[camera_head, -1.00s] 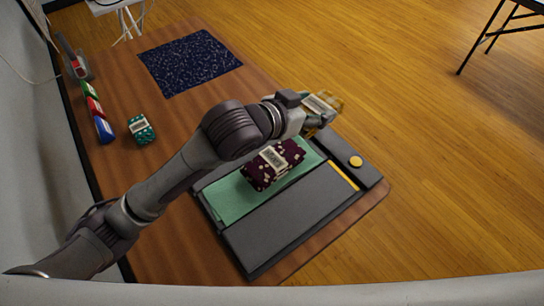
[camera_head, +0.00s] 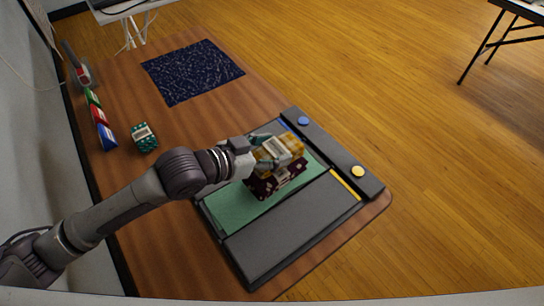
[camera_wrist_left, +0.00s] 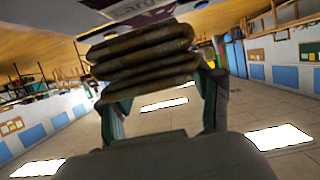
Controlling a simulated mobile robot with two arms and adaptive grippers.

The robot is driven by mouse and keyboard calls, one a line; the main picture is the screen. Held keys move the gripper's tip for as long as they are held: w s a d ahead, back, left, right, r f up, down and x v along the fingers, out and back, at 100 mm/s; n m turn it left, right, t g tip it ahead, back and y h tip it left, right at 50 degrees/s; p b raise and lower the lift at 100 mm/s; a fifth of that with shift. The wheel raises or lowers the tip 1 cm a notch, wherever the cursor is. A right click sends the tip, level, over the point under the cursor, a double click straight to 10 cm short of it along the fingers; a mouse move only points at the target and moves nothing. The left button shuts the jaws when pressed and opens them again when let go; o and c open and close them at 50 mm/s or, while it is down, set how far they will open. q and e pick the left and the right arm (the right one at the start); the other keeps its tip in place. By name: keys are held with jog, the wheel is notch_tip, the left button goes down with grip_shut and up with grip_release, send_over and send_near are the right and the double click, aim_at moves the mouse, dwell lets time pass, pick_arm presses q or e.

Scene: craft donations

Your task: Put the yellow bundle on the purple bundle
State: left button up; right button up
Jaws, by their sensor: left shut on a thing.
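The yellow bundle (camera_head: 291,143), a checked folded cloth with a pale label, is held in my left gripper (camera_head: 280,152). In the left wrist view the folded layers of the yellow bundle (camera_wrist_left: 145,58) sit between the two fingers. The purple bundle (camera_head: 266,187), dark with pale spots, lies on the green mat (camera_head: 240,207). The yellow bundle is directly over it in the head view and hides much of its top. Part of the purple bundle (camera_wrist_left: 70,20) and its label show at the top of the wrist view. I cannot tell whether the bundles touch.
The green mat lies on a dark grey board (camera_head: 290,225) with a yellow button (camera_head: 358,171) and a blue button (camera_head: 303,121). A teal bundle (camera_head: 144,137) stands at the left near several coloured blocks (camera_head: 100,118). A dark blue speckled mat (camera_head: 193,71) lies at the back.

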aim_at(272, 158)
pick_arm(q)
notch_tip(272, 158, down, 3)
jog(key=shift+r, duration=0.1)
pick_arm(e)
jog(key=shift+d+f, duration=0.1)
jog(key=shift+d, duration=0.35)
pick_arm(q)
jog(key=shift+f, duration=0.25)
jog(key=o, duration=1.2)
jog(key=shift+c, duration=0.2)
